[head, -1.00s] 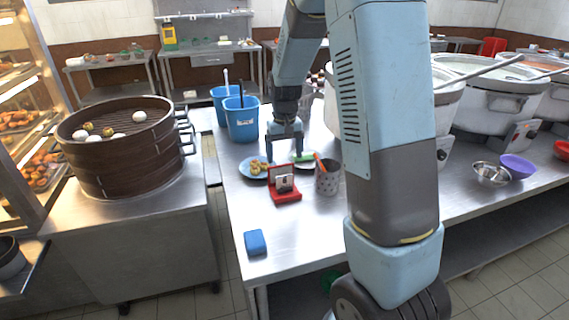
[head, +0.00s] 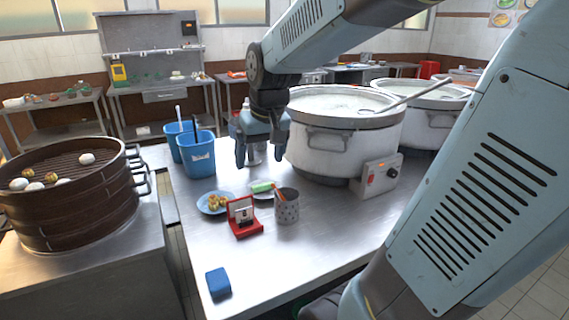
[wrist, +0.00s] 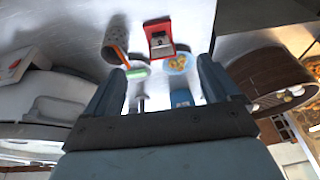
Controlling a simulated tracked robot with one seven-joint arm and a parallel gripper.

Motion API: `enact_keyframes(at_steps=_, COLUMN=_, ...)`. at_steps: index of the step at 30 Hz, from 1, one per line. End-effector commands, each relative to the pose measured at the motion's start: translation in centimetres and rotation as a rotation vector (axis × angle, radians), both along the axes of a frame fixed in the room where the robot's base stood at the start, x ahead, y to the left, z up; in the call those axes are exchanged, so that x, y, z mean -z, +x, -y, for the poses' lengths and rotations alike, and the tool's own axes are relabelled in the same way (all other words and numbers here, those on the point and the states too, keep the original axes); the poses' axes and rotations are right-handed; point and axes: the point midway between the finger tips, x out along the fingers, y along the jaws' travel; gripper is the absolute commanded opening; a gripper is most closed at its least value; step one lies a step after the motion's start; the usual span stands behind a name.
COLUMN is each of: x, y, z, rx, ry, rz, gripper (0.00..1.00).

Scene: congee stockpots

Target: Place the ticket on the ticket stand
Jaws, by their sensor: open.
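The red ticket stand (head: 246,230) is on the steel table, with an upright red back and a flat red base. A small white and dark piece (head: 243,215), which looks like the ticket, is upright against its back; I cannot make out the exact contact. My gripper (head: 260,152) is open and empty, in the air above and behind the stand. In the wrist view, which looks upside down, the stand (wrist: 158,32) appears beyond and between the open fingers (wrist: 160,88), clear of both.
A blue plate of food (head: 214,203), a plate with a green item (head: 262,188) and a patterned cup (head: 287,208) surround the stand. Blue buckets (head: 198,158) and a big pot (head: 335,140) stand behind. A blue block (head: 218,283) lies at the front; the table between is clear.

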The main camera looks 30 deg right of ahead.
Motion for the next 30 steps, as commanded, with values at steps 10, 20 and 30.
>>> enact_keyframes(at_steps=10, x=-2.9, y=-8.3, z=0.0, rx=0.007, ry=-0.022, rz=0.135, gripper=0.89)
enact_keyframes(at_steps=20, x=-3.3, y=-12.0, z=-0.1, rx=0.014, ry=-0.041, rz=0.196, gripper=0.89)
enact_keyframes(at_steps=30, x=-3.3, y=-12.1, z=-0.1, rx=0.013, ry=-0.042, rz=0.197, gripper=0.81)
